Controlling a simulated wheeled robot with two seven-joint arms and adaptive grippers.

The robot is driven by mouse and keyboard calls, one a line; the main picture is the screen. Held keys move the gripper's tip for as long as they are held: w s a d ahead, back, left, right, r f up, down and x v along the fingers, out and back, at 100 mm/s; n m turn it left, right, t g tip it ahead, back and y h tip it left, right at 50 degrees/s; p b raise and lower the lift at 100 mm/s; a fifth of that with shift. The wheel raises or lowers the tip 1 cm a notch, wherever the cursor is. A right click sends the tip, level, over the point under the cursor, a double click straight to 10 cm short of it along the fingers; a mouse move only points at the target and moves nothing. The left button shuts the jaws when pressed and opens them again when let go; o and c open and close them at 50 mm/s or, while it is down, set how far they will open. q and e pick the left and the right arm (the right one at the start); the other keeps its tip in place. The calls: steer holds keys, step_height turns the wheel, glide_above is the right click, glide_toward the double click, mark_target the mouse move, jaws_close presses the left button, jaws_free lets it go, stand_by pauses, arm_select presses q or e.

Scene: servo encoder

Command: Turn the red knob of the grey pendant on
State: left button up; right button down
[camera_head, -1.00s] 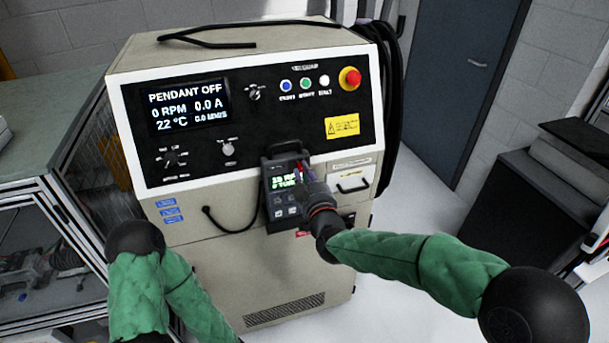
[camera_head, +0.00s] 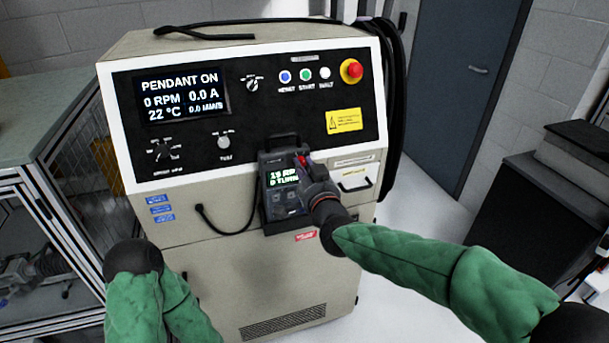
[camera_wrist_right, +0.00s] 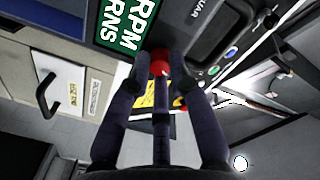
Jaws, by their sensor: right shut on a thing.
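The grey pendant (camera_head: 276,212) sits in its holder on the front of the beige cabinet, its small screen (camera_head: 282,178) lit with green-white text. The red knob (camera_wrist_right: 159,61) is on the pendant and shows between my right gripper's fingers in the right wrist view. My right gripper (camera_head: 305,170) is shut on the red knob; it also shows in the right wrist view (camera_wrist_right: 158,80). In the head view the fingers cover much of the knob. The cabinet display (camera_head: 182,94) reads PENDANT ON. My left arm is at the lower left; its gripper is not visible.
The cabinet panel has a red emergency button (camera_head: 351,70), coloured buttons and small dials above the pendant. A black cable (camera_head: 223,229) loops left of the pendant. A dark cabinet (camera_head: 540,200) stands right, with open floor between.

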steer(key=shift+f+m+b, duration=0.1)
steer(key=shift+m+b, duration=0.55)
steer(key=shift+m, duration=0.15)
steer(key=c, duration=1.1)
jaws_free()
steer(key=shift+s+d, duration=0.15)
steer(key=shift+s, duration=0.35)
steer(key=v, duration=1.1)
